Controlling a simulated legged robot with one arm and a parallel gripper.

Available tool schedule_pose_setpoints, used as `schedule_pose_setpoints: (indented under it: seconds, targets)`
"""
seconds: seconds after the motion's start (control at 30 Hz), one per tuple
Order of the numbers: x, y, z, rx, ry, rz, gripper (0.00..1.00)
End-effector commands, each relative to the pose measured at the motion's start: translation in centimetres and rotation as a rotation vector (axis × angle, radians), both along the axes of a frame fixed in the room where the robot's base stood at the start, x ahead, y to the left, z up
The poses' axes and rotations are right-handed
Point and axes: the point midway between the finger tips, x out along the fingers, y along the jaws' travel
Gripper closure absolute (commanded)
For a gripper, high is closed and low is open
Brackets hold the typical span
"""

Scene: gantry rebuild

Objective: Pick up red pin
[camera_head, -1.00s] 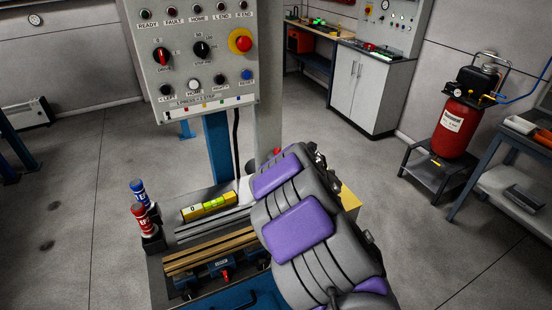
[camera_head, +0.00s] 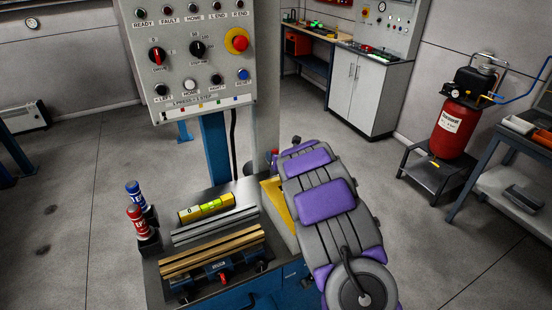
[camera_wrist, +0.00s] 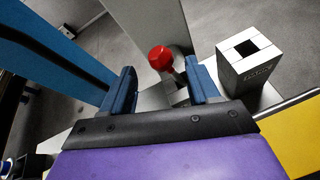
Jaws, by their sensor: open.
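The red pin has a round red head (camera_wrist: 160,57) and a short shaft below it, which runs down between my fingers in the wrist view. My gripper (camera_wrist: 161,70) is open, with a blue finger on either side of the pin. The head lies around the level of the fingertips, nearer the right finger. I see no clear grip on it, and the shaft's lower end is partly hidden. In the head view a small red spot (camera_head: 274,153) shows beside my arm, perhaps the pin's head. My arm hides my gripper there.
A white block with a square hole (camera_wrist: 249,62) stands right of the pin. A grey post (camera_wrist: 160,22) and a blue column (camera_wrist: 55,50) rise close by. The control panel (camera_head: 190,110) overhangs the bench. Red and blue bottles (camera_head: 137,222) and a yellow level (camera_head: 205,208) sit at left.

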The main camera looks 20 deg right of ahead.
Motion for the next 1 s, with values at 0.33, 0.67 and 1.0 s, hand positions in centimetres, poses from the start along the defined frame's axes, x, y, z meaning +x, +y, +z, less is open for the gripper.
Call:
schedule_pose_setpoints:
  seconds: [0.33, 0.67, 1.0]
  targets:
    - [3.6, -0.6, -1.4, 0.002, 0.000, 0.000, 0.40]
    - [4.0, -0.7, -1.7, 0.000, 0.004, -0.002, 0.41]
    - [4.0, -0.7, -1.7, 0.001, 0.002, -0.002, 0.74]
